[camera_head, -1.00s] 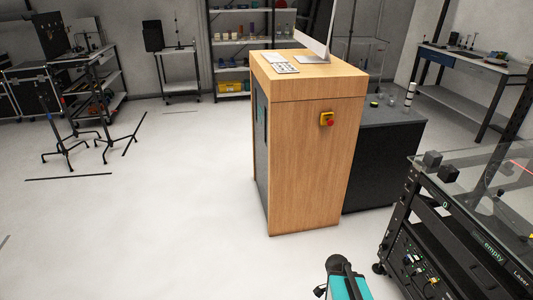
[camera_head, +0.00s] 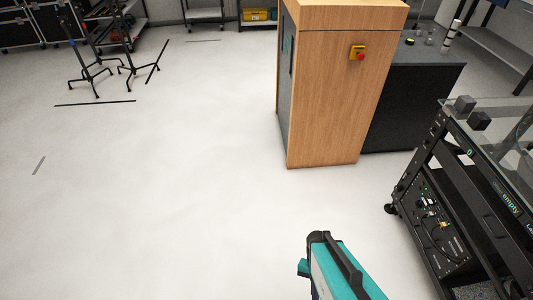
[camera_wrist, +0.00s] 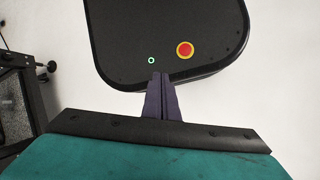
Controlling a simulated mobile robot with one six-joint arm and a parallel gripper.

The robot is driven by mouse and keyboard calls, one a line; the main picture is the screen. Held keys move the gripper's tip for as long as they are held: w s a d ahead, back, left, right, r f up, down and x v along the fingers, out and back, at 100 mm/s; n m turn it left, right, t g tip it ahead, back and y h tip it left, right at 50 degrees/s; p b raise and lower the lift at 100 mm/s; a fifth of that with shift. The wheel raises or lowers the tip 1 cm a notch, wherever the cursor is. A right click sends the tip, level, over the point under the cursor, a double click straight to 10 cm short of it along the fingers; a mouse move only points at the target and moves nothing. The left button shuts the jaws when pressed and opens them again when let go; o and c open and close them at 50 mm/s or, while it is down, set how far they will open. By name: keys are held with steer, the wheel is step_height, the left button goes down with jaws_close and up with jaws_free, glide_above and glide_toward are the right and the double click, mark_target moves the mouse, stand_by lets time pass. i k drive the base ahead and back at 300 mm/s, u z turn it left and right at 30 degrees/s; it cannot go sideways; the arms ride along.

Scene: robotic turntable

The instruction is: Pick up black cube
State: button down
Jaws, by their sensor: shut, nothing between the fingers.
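Two small cubes sit at the near left corner of the glass-topped cart at the right of the head view. The nearer one is a black cube (camera_head: 479,121). The other is a dark grey cube (camera_head: 464,103) just behind and left of it. My gripper (camera_wrist: 160,76) shows in the wrist view with its two dark fingers together and nothing between them. Neither cube shows in the wrist view. In the head view a teal and black part of my arm is at the bottom, apart from the cart and cubes; the fingertips are not visible there.
The black-framed cart (camera_head: 440,190) holds equipment below its glass top. A wooden cabinet (camera_head: 335,95) with a red stop button stands in the middle, with a dark grey cabinet (camera_head: 410,105) beside it. Light stands (camera_head: 95,70) are at the far left. The pale floor (camera_head: 170,200) between is clear.

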mark_target(478, 121)
steer(key=z, duration=1)
steer(key=k, duration=0.85)
steer(key=z, duration=0.25)
steer(key=i, duration=0.9)
